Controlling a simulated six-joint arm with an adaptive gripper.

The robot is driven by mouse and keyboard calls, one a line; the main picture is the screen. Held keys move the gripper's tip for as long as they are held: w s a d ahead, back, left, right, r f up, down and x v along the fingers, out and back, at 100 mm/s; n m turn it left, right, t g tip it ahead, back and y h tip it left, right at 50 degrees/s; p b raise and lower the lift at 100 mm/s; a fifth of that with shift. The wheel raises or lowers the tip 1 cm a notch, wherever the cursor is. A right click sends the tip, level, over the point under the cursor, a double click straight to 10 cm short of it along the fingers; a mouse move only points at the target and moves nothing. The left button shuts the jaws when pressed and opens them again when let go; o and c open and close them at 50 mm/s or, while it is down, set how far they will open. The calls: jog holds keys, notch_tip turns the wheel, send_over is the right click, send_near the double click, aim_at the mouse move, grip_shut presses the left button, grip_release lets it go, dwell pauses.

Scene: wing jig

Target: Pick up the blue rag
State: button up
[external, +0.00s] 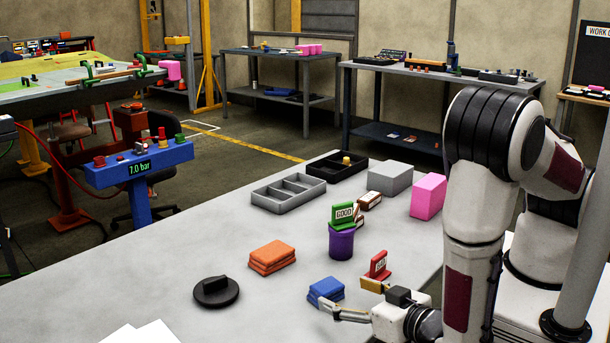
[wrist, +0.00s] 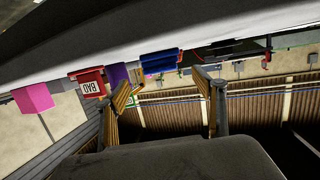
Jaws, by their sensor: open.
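The blue rag (external: 326,291) lies folded on the grey table near its front right part in the external view. In the wrist view, which is upside down, the blue rag (wrist: 160,61) appears above and between my fingers. My gripper (external: 346,296) is open and empty, low over the table just right of the rag, with its fingers spread toward it. The fingers also show in the wrist view (wrist: 165,82). I cannot tell whether a finger touches the rag.
A red BAD sign (external: 378,266) stands close behind my gripper. A purple cup (external: 341,242) with a green GOOD sign (external: 343,215) is farther back. Orange rags (external: 272,257) and a black round object (external: 215,291) lie left. A pink block (external: 428,196) and a grey tray (external: 289,193) stand behind.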

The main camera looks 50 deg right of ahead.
aim_at(334, 293)
jog(key=shift+s+d+f+t, duration=0.1)
jog(key=shift+s+f+t, duration=0.15)
jog(key=shift+s+t, duration=0.2)
jog(key=shift+w, duration=0.1)
jog(key=shift+x, duration=1.25)
jog(key=shift+a+f+x, duration=0.1)
jog(key=shift+a+x, duration=0.05)
jog(key=shift+x, duration=1.15)
jog(key=shift+a+f+x, duration=0.15)
jog(key=shift+a+x, duration=0.05)
jog(key=shift+x, duration=1.05)
jog(key=c, duration=1.2)
